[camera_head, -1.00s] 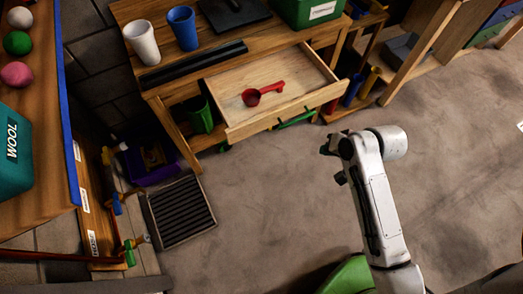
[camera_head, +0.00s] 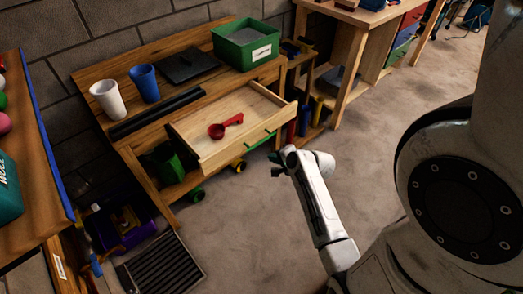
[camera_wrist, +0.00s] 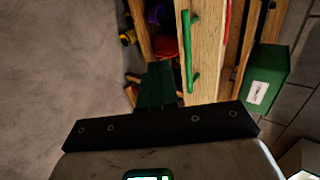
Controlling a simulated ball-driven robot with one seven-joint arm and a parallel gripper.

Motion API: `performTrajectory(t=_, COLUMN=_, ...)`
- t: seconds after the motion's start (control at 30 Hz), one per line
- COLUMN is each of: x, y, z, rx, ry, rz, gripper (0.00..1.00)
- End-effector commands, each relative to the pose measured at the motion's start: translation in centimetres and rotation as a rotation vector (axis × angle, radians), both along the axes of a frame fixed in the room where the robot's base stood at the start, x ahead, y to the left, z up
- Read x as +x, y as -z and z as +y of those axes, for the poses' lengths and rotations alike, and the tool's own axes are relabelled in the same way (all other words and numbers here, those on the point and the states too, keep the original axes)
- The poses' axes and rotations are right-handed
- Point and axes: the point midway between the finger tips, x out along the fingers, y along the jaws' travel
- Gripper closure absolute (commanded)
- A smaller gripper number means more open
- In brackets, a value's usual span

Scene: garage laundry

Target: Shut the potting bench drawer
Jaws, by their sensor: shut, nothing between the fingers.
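The potting bench drawer (camera_head: 238,130) is pulled out of the wooden bench (camera_head: 195,95), and a red scoop (camera_head: 222,127) lies in it. A green bar handle (camera_head: 262,140) is on the drawer front. In the wrist view the handle (camera_wrist: 190,50) runs along the drawer front (camera_wrist: 207,65). My gripper (camera_head: 287,158) is just off the right part of the drawer front, on the room side. In the wrist view my green gripper fingers (camera_wrist: 157,85) are shut and empty, beside the handle's near end. I cannot tell whether they touch the drawer.
A white cup (camera_head: 109,100), a blue cup (camera_head: 145,83) and a green box (camera_head: 245,46) stand on the bench top. A green watering can (camera_head: 168,163) is below. A ridged dark mat (camera_head: 162,267) lies on the floor at left. The floor (camera_head: 245,225) before the drawer is clear.

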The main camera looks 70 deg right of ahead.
Motion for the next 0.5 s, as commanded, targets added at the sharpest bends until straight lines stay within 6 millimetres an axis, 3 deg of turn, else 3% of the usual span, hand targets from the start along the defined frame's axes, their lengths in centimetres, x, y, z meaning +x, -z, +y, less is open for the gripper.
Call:
performTrajectory(t=0.17, x=2.4, y=2.0, z=-1.5, rx=0.001, ry=-0.001, rz=0.0, gripper=1.0)
performTrajectory(t=0.5, x=5.4, y=1.2, z=-3.3, rx=-0.001, ry=-0.001, rz=0.002, gripper=1.0)
